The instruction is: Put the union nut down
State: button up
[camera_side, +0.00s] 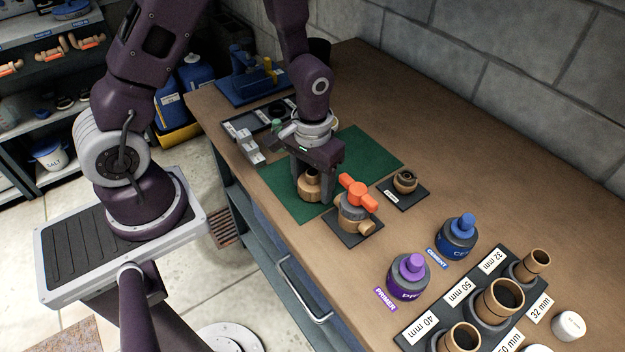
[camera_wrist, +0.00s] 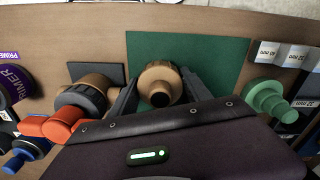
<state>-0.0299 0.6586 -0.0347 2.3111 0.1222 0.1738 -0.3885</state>
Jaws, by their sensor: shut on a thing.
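The union nut (camera_side: 309,186) is a tan, ridged ring-like piece with a narrower neck. It also shows in the wrist view (camera_wrist: 160,77), where a dark round opening faces the camera. My gripper (camera_side: 313,181) points down and is shut on it, one dark finger on each side. The nut is over the green mat (camera_side: 375,150), at or just above its surface; I cannot tell whether it touches. The mat also shows around the nut in the wrist view (camera_wrist: 220,50). The fingers hide parts of the nut's sides.
A tan valve with an orange handle (camera_side: 357,193) stands close right of my gripper on a dark pad. A small dark-and-tan ring (camera_side: 405,181) sits on another pad. Purple primer (camera_side: 408,278), blue cement (camera_side: 458,238) and a pipe rack (camera_side: 410,336) stand farther right. A grey tray (camera_side: 243,123) lies left.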

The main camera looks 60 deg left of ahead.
aim_at(308, 174)
jog(key=shift+f, duration=0.35)
jog(key=o, duration=1.2)
notch_tip(308, 174, up, 16)
jog(key=s, duration=0.1)
jog(key=s+r+m+t, duration=0.3)
jog(key=s+r+t, duration=0.2)
jog(key=s+r, duration=0.5)
jog(key=s, duration=0.3)
jog(key=shift+s+r+t, duration=0.2)
jog(key=shift+r+t, duration=0.1)
jog(key=shift+r, duration=0.1)
